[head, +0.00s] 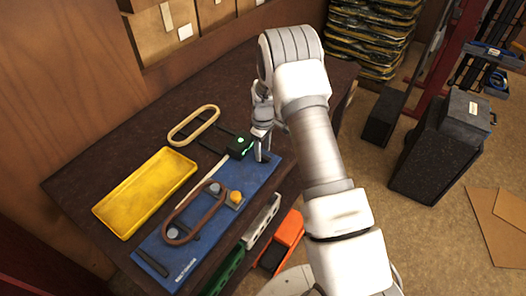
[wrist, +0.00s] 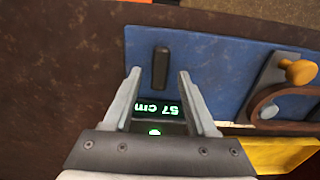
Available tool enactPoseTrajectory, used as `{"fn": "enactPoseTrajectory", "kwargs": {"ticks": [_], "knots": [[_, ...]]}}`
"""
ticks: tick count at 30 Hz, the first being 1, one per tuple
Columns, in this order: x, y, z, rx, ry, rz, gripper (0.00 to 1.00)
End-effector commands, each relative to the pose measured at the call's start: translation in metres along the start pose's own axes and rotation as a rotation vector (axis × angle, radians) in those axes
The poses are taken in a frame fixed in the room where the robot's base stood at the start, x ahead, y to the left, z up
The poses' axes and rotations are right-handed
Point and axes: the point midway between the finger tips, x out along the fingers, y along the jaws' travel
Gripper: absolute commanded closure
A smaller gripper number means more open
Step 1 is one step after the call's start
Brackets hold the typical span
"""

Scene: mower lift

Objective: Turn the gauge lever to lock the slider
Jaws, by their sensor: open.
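A blue board (head: 225,203) lies along the bench's front edge and fills much of the wrist view (wrist: 220,75). A short black bar (wrist: 160,68), possibly the lever, is on the blue board. My gripper (head: 262,154) is open above the board's far end. In the wrist view its fingertips (wrist: 159,82) appear on either side of the black bar; contact cannot be told. I cannot pick out the slider.
An orange knob (head: 236,196) and a brown loop (head: 194,212) are on the board. A yellow tray (head: 145,193) and a beige loop (head: 194,125) lie on the dark bench (head: 85,185). Orange (head: 283,242) and green items stand below the front edge. Dark boxes stand on the floor at right.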

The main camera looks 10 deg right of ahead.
Motion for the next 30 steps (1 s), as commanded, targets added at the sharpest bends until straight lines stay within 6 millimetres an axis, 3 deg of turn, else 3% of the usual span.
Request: {"fn": "enactPoseTrajectory", "kwargs": {"ticks": [6, 14, 24, 30], "knots": [[0.015, 0.0, 0.0, -0.001, 0.0, 0.001, 0.43], [0.016, 0.0, 0.0, 0.0, 0.0, 0.001, 0.43], [0.016, 0.0, 0.0, 0.0, 0.0, 0.001, 1.0], [0.015, 0.0, 0.0, 0.0, 0.0, 0.0, 1.0]]}}
